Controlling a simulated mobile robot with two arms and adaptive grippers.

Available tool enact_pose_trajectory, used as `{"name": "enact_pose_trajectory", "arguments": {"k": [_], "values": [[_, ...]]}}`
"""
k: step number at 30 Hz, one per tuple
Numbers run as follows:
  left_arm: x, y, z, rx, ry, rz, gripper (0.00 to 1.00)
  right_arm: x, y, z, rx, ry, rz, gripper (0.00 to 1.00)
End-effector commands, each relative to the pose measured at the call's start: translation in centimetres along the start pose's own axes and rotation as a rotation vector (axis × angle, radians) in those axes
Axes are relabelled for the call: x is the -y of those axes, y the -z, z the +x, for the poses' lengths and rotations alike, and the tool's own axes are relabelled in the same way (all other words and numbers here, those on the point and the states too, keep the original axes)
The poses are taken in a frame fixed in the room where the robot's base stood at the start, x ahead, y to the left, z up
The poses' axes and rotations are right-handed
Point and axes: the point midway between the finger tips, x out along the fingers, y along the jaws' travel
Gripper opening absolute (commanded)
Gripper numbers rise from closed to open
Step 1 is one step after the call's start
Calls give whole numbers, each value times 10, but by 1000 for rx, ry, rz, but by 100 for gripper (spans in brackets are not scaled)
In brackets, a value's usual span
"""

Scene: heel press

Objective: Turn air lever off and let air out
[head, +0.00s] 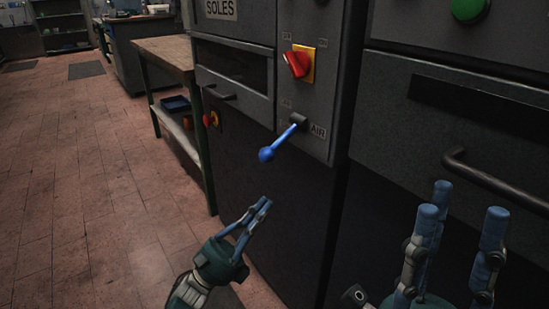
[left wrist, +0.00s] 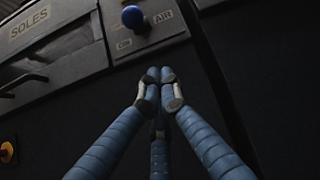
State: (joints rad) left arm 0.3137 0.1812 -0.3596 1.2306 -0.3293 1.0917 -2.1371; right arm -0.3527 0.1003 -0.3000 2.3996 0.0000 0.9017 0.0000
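The air lever (head: 283,143) is blue with a ball end and sticks out from the dark machine front beside an "AIR" label (head: 318,131). It points down and to the left in the head view. Its blue ball also shows at the top of the left wrist view (left wrist: 132,17). My left gripper (head: 262,206) is below the ball and apart from it. Its fingertips meet in the left wrist view (left wrist: 160,76), with nothing seen between them. My right gripper (head: 462,208) is at the lower right, fingers spread and empty, in front of the machine's dark panel.
A red switch (head: 298,64) on a yellow plate sits above the lever. A drawer handle (head: 490,180) juts out behind my right gripper. A workbench (head: 165,52) stands left of the machine, with a red knob (head: 212,119) nearby. The tiled floor at left is clear.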

Motion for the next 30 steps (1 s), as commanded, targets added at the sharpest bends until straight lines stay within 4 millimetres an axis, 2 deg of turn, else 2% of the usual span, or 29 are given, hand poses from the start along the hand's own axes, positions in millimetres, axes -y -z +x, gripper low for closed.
{"name": "enact_pose_trajectory", "arguments": {"k": [7,11,24,30], "values": [[0,0,2,2,1,-1,0,0,0,0,-1,1,0,36],[0,-1,13,4,2,-2,0,0,0,-1,-1,1,0,36],[1,-1,101,5,4,-1,0,0,-2,-10,0,1,0,36],[0,-28,91,0,1,0,0,0,-2,-10,0,1,1,36]]}}
